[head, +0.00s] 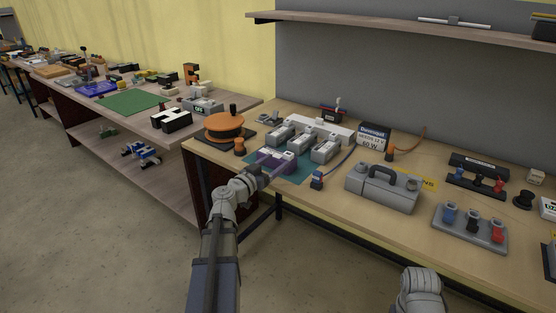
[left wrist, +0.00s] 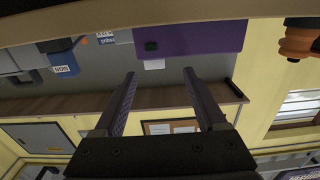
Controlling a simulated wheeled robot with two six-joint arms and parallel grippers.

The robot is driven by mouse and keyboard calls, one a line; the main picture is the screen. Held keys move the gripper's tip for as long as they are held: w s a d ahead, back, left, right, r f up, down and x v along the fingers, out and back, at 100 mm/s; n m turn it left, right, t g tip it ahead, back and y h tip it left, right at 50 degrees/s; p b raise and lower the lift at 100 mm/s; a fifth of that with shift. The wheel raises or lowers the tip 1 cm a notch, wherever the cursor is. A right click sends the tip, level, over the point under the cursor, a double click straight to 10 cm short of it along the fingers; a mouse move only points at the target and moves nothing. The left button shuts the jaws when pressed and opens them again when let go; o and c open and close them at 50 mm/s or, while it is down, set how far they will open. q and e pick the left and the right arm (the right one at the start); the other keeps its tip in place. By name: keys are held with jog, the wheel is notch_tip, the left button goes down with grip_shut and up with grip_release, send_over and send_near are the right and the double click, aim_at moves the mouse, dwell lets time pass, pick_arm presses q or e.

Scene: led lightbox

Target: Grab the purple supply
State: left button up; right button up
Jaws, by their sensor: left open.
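The purple supply (head: 290,163) is a small purple box with a pale top, at the front of the teal mat (head: 302,176) on the workbench. It also shows as a purple block in the left wrist view (left wrist: 190,40), at the top of the picture. My left gripper (head: 266,166) is at its near left side. In the left wrist view my left gripper's two fingers (left wrist: 160,75) stand apart with nothing between them, and the purple block lies beyond their tips. My right arm shows at the lower right of the head view, but its gripper cannot be made out.
Several grey supplies (head: 323,150) stand close behind and right of the purple one. A grey case with a handle (head: 383,190) is further right. The floor in front is clear.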

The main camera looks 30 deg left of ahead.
aim_at(286, 157)
pick_arm(q)
jog(key=shift+w+d+f, duration=0.1)
jog(key=shift+w+d, duration=0.1)
jog(key=shift+w, duration=0.95)
jog(key=shift+w+d+f, duration=0.1)
jog(key=shift+w+d, duration=0.15)
jog(key=shift+w, duration=0.9)
jog(key=shift+w+d, duration=0.2)
jog(key=shift+w, duration=0.95)
jog(key=shift+s, duration=0.1)
grip_shut()
